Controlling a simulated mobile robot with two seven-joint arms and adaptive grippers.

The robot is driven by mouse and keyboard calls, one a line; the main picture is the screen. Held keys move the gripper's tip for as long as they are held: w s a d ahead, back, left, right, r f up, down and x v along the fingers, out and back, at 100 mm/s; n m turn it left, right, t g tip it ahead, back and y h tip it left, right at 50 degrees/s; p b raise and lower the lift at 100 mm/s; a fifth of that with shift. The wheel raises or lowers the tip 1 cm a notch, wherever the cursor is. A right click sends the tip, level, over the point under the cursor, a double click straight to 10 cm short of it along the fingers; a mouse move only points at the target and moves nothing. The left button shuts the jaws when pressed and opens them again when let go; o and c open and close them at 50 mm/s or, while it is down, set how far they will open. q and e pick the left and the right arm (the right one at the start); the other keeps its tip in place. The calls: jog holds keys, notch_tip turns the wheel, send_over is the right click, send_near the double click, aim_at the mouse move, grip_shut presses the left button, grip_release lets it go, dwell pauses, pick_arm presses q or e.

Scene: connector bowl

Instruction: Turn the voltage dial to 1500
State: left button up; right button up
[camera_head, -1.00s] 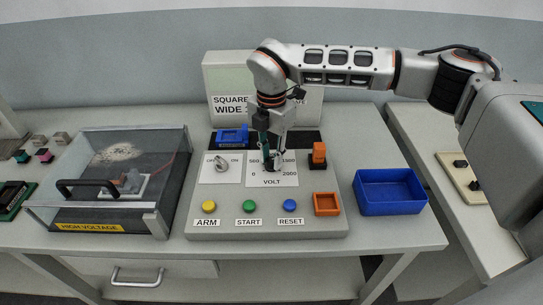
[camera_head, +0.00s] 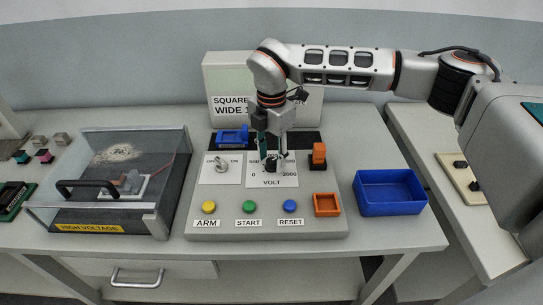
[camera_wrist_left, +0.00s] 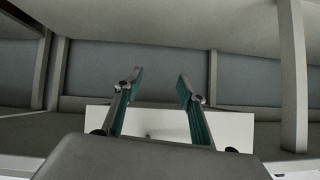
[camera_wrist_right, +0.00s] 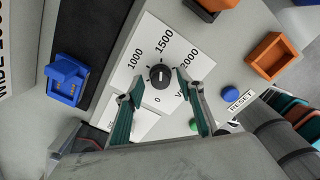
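The voltage dial is a black round knob (camera_wrist_right: 160,75) with a white mark, on a white VOLT plate (camera_head: 285,181). In the right wrist view, 1500 is printed above it, 1000 and 2000 to its sides and 0 below. The mark runs roughly up and down there, toward the 1500 side. My right gripper (camera_head: 273,157) is open over the dial, pointing down; the right wrist view shows its fingertips (camera_wrist_right: 153,86) apart, on either side of the knob. In the head view the fingers partly hide the dial. My left gripper (camera_wrist_left: 160,78) is open and empty, seen only in its wrist view.
A metal toggle switch (camera_head: 221,164) is left of the dial. Yellow (camera_head: 208,207), green (camera_head: 249,206) and blue (camera_head: 290,205) buttons line the panel front. An orange block (camera_head: 319,153) stands right of the dial. A blue tray (camera_head: 390,208) and a clear HIGH VOLTAGE box (camera_head: 104,228) flank the panel.

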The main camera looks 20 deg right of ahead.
aim_at(272, 161)
notch_tip(272, 161, up, 12)
dwell(0.7)
jog(key=shift+s+f, duration=0.1)
